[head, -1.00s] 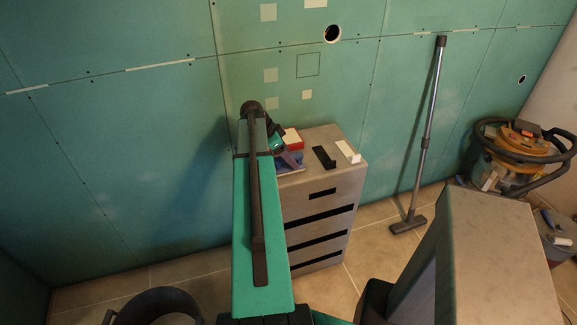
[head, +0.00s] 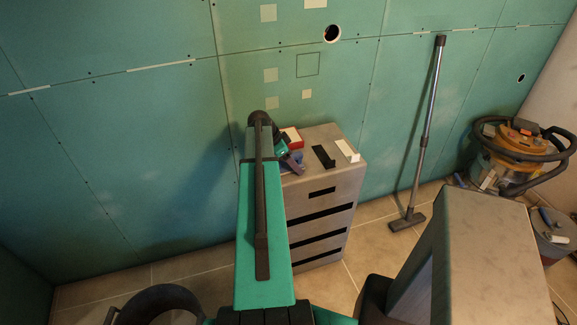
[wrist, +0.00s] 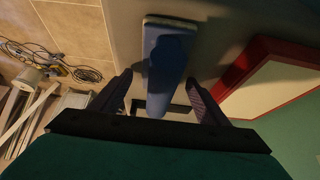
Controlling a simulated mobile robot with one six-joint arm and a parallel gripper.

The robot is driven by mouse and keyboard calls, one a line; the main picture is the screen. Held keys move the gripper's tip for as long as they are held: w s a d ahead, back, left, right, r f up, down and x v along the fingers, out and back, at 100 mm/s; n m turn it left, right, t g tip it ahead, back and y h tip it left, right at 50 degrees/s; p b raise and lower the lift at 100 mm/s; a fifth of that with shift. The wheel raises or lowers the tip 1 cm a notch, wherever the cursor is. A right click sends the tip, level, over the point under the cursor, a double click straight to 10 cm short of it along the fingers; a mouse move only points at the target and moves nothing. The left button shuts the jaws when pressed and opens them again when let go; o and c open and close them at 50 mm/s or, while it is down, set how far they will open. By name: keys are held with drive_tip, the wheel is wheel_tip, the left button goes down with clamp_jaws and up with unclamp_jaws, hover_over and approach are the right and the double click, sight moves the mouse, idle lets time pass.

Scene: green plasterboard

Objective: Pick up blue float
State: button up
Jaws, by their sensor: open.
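The blue float (wrist: 166,62) shows in the wrist view as a long blue body with a pale far end, between the fingers of my gripper (wrist: 161,98). The fingers are spread, one on each side of it, with visible gaps. I cannot tell how deep they reach around it. In the head view only a small patch of the blue float (head: 297,156) shows, beside my gripper (head: 292,163) on top of the grey drawer cabinet (head: 335,185). My arm and gripper hide most of it.
A red box with a white top (head: 291,137) stands close behind the float. A black tool (head: 324,157) and a white one (head: 347,150) lie to the right on the cabinet. The green wall (head: 130,140) rises close behind. A vacuum cleaner (head: 515,150) stands far right.

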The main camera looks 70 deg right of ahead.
drive_tip(key=shift+f, duration=0.1)
idle(0.5)
drive_tip(key=c, duration=1.2)
